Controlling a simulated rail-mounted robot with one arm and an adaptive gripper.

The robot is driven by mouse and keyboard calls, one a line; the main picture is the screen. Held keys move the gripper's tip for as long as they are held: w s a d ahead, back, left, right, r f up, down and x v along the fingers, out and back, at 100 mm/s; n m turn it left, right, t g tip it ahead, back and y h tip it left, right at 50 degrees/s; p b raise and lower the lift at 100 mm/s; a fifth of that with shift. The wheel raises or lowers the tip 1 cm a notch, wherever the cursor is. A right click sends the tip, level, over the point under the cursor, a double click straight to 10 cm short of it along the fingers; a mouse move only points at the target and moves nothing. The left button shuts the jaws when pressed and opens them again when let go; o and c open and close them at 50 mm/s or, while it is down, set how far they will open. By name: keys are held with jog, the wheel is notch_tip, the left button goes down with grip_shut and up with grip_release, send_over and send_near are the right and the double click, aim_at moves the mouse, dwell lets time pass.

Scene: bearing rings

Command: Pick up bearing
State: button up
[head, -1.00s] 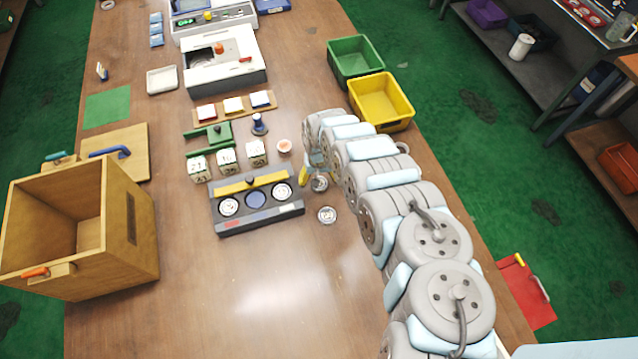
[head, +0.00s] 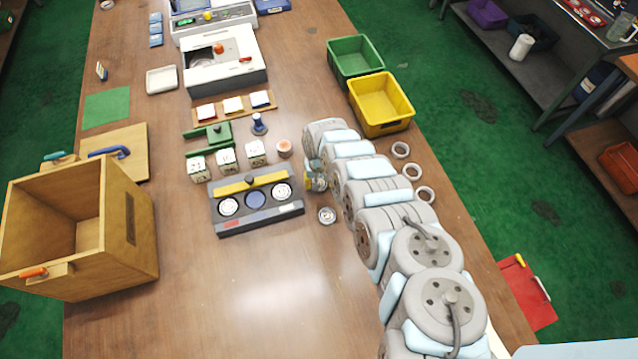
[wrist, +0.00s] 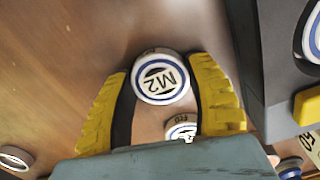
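In the wrist view, a white bearing with a blue ring and the mark M2 (wrist: 162,80) sits between the yellow fingertips of my gripper (wrist: 160,72). Both dark finger pads lie against its sides. I cannot tell whether it is clear of the table. In the head view, my gripper (head: 317,180) is low over the table, right of the three-place holder (head: 240,221), and largely hides this bearing. A second bearing (head: 327,215) lies on the table nearer the viewer. Another marked bearing (wrist: 181,132) shows partly behind my gripper's palm in the wrist view.
The holder carries three round pieces. Several white dice (head: 227,161) and an orange-sided disc (head: 284,147) stand beyond it. Pale rings (head: 412,172) lie right of my arm, below the yellow bin (head: 381,104). A wooden box (head: 130,240) stands left. The front table is clear.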

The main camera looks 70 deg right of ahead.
jog(key=shift+c, duration=1.1)
